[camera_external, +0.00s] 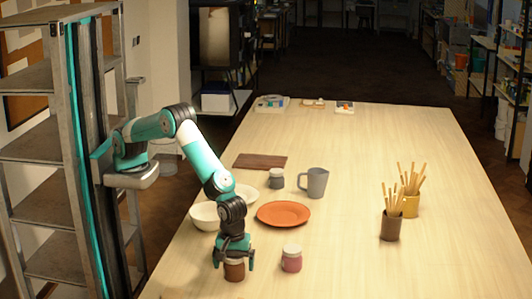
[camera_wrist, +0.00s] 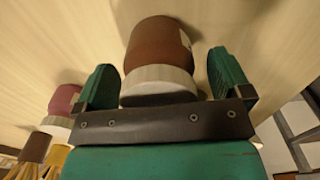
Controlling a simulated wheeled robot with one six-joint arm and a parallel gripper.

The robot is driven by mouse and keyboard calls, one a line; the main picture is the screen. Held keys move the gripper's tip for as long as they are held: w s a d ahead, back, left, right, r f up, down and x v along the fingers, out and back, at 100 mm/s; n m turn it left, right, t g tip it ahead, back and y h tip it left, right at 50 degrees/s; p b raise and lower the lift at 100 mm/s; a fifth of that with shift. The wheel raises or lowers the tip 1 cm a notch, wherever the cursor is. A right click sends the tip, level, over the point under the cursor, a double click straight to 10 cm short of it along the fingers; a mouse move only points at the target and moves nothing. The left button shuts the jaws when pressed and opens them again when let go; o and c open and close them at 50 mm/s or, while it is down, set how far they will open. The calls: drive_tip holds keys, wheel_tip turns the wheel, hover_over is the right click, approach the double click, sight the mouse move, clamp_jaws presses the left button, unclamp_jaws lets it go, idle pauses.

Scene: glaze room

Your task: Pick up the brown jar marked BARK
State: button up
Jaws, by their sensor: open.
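A brown jar (camera_external: 234,272) with a pale lid stands on the table near its front left edge; no marking on it can be read. My gripper (camera_external: 233,262) is directly over it, pointing down, with a finger on each side of its top. In the wrist view the brown jar (camera_wrist: 157,42) and its lid lie between the two spread fingers of my gripper (camera_wrist: 162,62). Gaps show between the lid and both fingers, so the jaws are open around it and not clamped.
A pink jar (camera_external: 291,261) stands close on the right, also in the wrist view (camera_wrist: 66,99). An orange plate (camera_external: 284,214), white bowls (camera_external: 204,217), a grey mug (camera_external: 315,184) and a grey jar (camera_external: 276,179) are farther back. Stick-filled brown (camera_external: 390,228) and yellow (camera_external: 411,206) cups stand right.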

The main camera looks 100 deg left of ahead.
drive_tip(key=c, duration=1.1)
drive_tip(key=shift+c, duration=0.2)
